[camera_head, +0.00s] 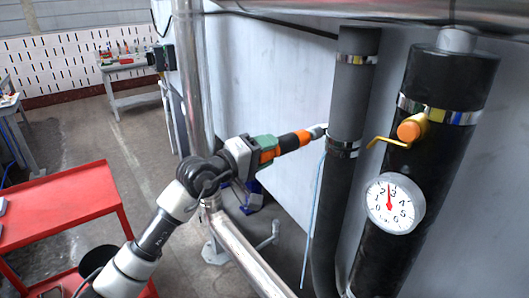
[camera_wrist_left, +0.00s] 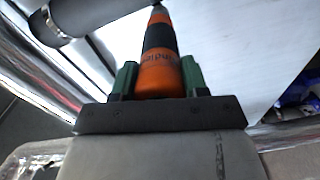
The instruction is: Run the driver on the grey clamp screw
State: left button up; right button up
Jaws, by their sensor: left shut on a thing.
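My left gripper (camera_head: 264,148) is shut on an orange and black driver (camera_head: 290,142), held nearly level and pointing right. In the left wrist view, the green fingers of the gripper (camera_wrist_left: 160,80) close on both sides of the driver (camera_wrist_left: 158,50), which points away toward a grey pipe. In the head view, the driver's pale nose ends at the thinner dark pipe (camera_head: 349,95), just above its lower metal clamp (camera_head: 343,148). The grey clamp screw cannot be told apart from the nose, and I cannot tell whether they touch. My right gripper is out of view.
A thicker black pipe at the right carries a gauge (camera_head: 395,203) and a yellow-handled valve (camera_head: 412,128). A shiny vertical pipe (camera_head: 190,80) stands behind my left arm. A red cart (camera_head: 70,205) is at the left. A thin blue cable (camera_head: 314,220) hangs beside the dark pipe.

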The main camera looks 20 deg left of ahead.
pick_arm(q)
jog(key=shift+r, duration=0.15)
dwell(0.6)
jog(key=shift+s+a+b, duration=0.15)
jog(key=shift+b, duration=0.15)
jog(key=shift+b+v, duration=0.55)
jog(key=shift+v, duration=0.85)
jog(key=shift+s, duration=0.1)
